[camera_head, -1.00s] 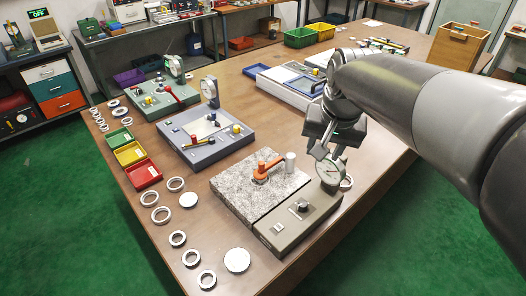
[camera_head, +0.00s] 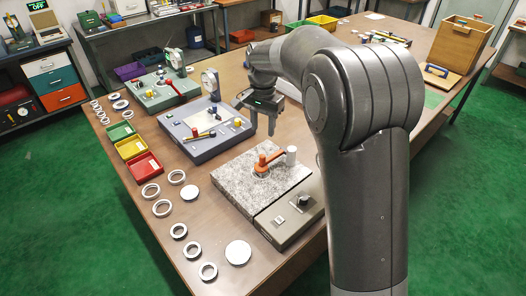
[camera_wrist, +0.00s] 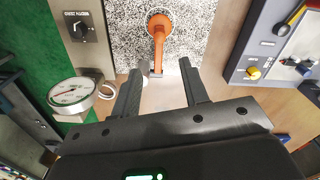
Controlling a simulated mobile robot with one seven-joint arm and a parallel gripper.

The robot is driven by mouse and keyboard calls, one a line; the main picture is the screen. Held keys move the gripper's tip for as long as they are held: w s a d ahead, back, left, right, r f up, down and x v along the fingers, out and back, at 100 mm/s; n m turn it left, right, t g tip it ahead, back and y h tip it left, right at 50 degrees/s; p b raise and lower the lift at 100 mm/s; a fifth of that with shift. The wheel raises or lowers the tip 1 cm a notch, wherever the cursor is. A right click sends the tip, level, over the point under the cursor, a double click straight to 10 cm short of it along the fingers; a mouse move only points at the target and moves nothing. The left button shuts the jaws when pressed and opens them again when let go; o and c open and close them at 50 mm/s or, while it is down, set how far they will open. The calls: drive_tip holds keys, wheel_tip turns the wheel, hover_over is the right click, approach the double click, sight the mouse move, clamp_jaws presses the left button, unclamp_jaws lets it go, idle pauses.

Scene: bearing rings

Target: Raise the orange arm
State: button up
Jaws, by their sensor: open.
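The orange arm (camera_head: 270,160) lies low over a speckled granite plate (camera_head: 232,187), its outer end beside a pale cylindrical post (camera_head: 291,156). In the wrist view the orange arm (camera_wrist: 158,38) runs from its round base on the granite toward the gap between my fingers. My gripper (camera_head: 262,130) is open and empty, pointing down behind the granite plate, apart from the arm. In the wrist view its two fingers (camera_wrist: 164,88) stand apart, with the post partly visible between and beyond them.
A grey-green control box (camera_head: 285,222) with a black knob adjoins the granite. A dial gauge (camera_wrist: 70,93) stands near it in the wrist view. A blue-grey fixture (camera_head: 195,145) lies to the left. Loose rings (camera_head: 162,207) and a red tray (camera_head: 144,166) line the table edge.

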sight(263, 155)
wheel_tip(263, 155, down, 11)
drive_tip(key=shift+r, duration=0.15)
drive_tip(key=shift+c, duration=0.2)
clamp_jaws()
idle(0.4)
